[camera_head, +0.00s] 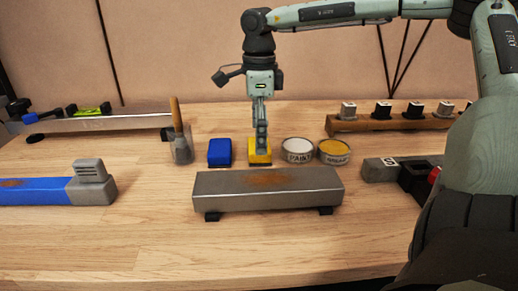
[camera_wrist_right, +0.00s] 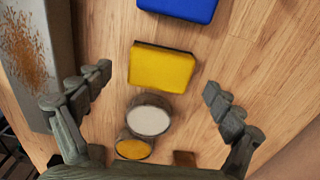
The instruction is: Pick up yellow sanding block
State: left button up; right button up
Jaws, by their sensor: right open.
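The yellow sanding block (camera_head: 260,157) lies on the wooden table, between a blue block (camera_head: 220,152) and a paint can (camera_head: 297,150). My right gripper (camera_head: 261,150) points down over the yellow block and hides part of it in the head view. In the right wrist view the yellow block (camera_wrist_right: 161,67) lies ahead of the open, empty fingers of my right gripper (camera_wrist_right: 157,88), with one finger to each side. The block is not gripped. My left gripper is not in view.
A rusty metal bar (camera_head: 268,187) stands in front of the blocks. A second paint can (camera_head: 334,151) stands to the right. A cup with a brush (camera_head: 180,148) stands to the left. A wooden rack with several small items (camera_head: 395,123) is at the back right.

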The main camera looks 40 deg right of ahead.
jog(key=shift+f, duration=0.7)
jog(key=shift+c, duration=0.6)
jog(key=c, duration=1.1)
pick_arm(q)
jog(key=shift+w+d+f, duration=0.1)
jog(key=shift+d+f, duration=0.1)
pick_arm(e)
jog(key=shift+r, duration=0.1)
jog(key=shift+r, duration=0.2)
notch_tip(320, 180, up, 4)
jog(key=shift+w+f, duration=0.1)
jog(key=shift+f, duration=0.05)
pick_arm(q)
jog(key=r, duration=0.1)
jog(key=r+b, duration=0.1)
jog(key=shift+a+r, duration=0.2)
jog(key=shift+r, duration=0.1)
pick_arm(e)
jog(key=w+a+r, duration=0.2)
jog(key=a, duration=0.1)
jog(key=w+a+r, duration=0.1)
jog(key=a+r, duration=0.1)
jog(key=a, duration=0.1)
jog(key=w+a+r, duration=0.2)
jog(key=a, duration=0.2)
jog(key=shift+w+r, duration=0.35)
